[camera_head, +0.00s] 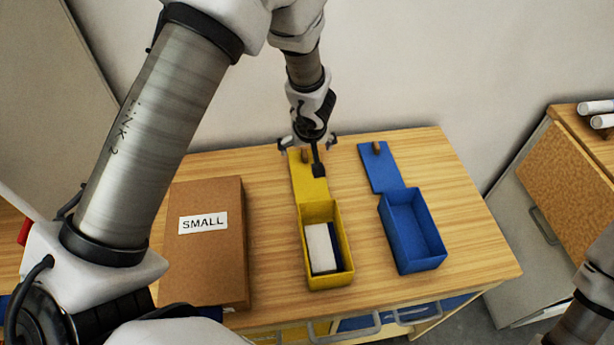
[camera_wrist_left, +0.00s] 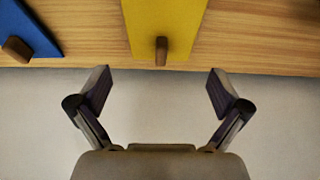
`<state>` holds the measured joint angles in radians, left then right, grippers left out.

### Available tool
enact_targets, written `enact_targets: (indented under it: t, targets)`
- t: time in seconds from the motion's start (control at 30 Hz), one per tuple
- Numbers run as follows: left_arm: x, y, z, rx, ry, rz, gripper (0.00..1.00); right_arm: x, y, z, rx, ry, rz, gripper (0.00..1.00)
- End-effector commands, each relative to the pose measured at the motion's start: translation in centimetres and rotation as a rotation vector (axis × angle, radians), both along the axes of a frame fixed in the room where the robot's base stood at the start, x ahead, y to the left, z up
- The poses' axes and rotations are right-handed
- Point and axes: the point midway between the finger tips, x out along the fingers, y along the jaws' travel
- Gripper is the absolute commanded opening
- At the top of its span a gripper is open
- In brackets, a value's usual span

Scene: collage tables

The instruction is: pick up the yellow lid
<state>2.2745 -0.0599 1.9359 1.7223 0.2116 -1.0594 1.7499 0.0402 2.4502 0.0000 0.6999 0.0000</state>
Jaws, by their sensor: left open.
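The yellow lid (camera_head: 312,190) lies flat on the wooden table behind the yellow box (camera_head: 329,281), touching or nearly touching it. In the left wrist view the yellow lid (camera_wrist_left: 165,22) shows at the top, with its brown knob (camera_wrist_left: 161,50) near the table edge. My left gripper (camera_head: 308,146) is above the far end of the lid and partly covers it in the head view. In the left wrist view the left gripper (camera_wrist_left: 160,88) is open and empty, its fingers spread either side of the knob's line, apart from it. My right gripper is not seen.
A white block and a dark item lie in the yellow box. A blue lid (camera_head: 380,168) and an open blue box (camera_head: 410,232) stand to the right. A brown carton marked SMALL (camera_head: 208,255) stands to the left. The wall (camera_head: 420,70) is close behind the table.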

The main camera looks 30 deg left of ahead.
Motion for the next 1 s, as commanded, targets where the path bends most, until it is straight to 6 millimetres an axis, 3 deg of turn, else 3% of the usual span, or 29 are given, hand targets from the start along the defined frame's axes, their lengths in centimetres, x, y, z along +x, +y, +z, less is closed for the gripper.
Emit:
enact_targets:
  t: [0.27,0.5,0.53,0.7,0.83,1.0]
  targets:
    - [1.6,1.4,-4.2,0.000,0.000,0.000,1.00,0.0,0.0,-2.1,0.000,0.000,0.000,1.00]
    - [1.8,1.6,-4.5,0.001,-0.001,-0.001,1.00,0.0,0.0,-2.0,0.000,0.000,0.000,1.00]
    - [1.8,1.6,-4.5,0.001,-0.001,-0.001,0.96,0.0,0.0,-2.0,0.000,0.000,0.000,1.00]
    - [1.8,1.6,-4.5,0.001,-0.001,-0.001,0.36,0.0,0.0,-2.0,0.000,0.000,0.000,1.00]
    - [1.8,1.5,-4.6,0.000,0.001,-0.001,0.00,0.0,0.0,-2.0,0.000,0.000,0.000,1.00]
    - [1.7,1.5,-4.7,0.000,0.004,0.000,0.00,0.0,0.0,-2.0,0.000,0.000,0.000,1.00]
